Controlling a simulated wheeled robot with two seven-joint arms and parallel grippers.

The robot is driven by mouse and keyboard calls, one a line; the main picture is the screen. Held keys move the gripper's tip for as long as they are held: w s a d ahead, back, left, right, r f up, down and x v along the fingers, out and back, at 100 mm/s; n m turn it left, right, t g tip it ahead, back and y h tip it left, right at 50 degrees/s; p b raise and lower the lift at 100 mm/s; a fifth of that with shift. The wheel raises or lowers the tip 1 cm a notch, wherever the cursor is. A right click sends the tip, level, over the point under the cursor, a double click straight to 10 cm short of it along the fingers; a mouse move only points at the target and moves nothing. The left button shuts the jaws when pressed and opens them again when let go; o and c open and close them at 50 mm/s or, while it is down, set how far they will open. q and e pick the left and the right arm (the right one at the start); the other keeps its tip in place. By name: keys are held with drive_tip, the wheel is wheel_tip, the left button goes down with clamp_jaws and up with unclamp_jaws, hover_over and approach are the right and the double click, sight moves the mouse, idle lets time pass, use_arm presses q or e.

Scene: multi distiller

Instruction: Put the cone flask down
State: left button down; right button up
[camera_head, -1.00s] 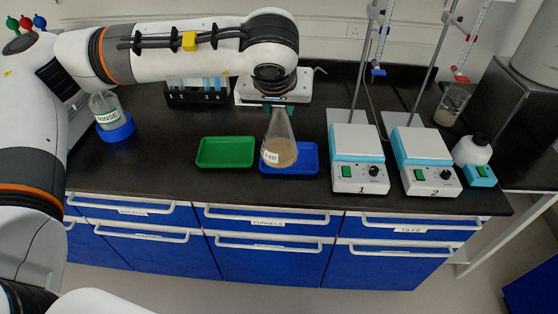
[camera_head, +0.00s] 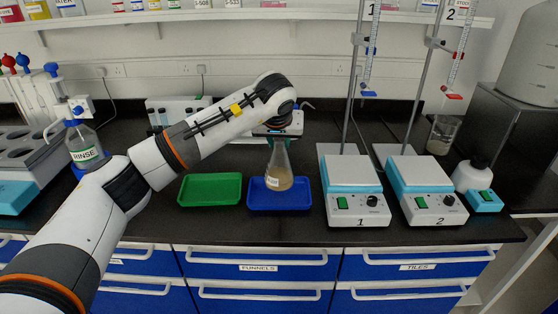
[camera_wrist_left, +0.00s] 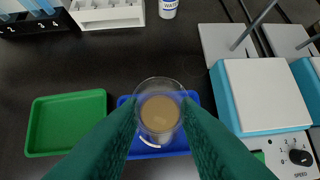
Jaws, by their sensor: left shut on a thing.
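The cone flask (camera_head: 279,180) is clear glass with brown liquid low in it and a white label, and it looks upright. My left gripper (camera_head: 279,136) is shut around its narrow neck, mostly hidden behind the wrist. The blue tray (camera_head: 259,207) is under the flask; I cannot tell whether the flask's base touches it. In the left wrist view, the green fingers (camera_wrist_left: 160,103) stand either side of the flask (camera_wrist_left: 160,113), seen from above over the blue tray (camera_wrist_left: 137,152). My right gripper is not in view.
A green tray (camera_head: 210,190) lies left of the blue one. Hotplates 1 (camera_head: 356,205) and 2 (camera_head: 427,205) stand to the right, with burette stands (camera_head: 416,75) behind. A rinse bottle (camera_head: 84,148) is at left. Dark bench shows in front of the trays.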

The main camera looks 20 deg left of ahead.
sight(279, 155)
use_arm(q)
wheel_tip(279, 155, down, 3)
drive_tip(key=shift+f, duration=0.7)
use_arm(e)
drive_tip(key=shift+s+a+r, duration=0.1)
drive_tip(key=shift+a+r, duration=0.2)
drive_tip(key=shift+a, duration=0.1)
use_arm(q)
drive_tip(key=shift+f, duration=0.1)
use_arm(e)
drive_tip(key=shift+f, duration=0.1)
use_arm(q)
drive_tip(key=c, duration=1.1)
unclamp_jaws()
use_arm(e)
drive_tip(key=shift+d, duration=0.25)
